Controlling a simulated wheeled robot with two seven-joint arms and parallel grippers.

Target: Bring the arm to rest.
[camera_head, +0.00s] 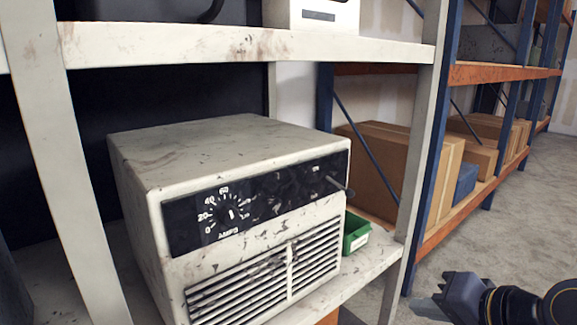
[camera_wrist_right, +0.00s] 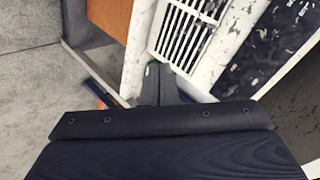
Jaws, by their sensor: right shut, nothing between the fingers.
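My right gripper (camera_head: 432,306) is at the bottom right of the head view, in front of the shelf and to the right of it. It is shut and empty. In the right wrist view the fingers (camera_wrist_right: 158,84) show together at the middle, with the white shelf edge and the grille beyond them. A worn, pale metal machine (camera_head: 235,160) with an amps dial and a front grille stands on the shelf. The gripper is apart from it in the head view. My left gripper is not in view.
The shelf has pale uprights (camera_head: 415,140) and an upper board (camera_head: 250,45). A green bin (camera_head: 356,232) sits beside the machine. Blue and orange racks with cardboard boxes (camera_head: 375,165) stand behind to the right. The grey floor (camera_head: 530,220) at the right is clear.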

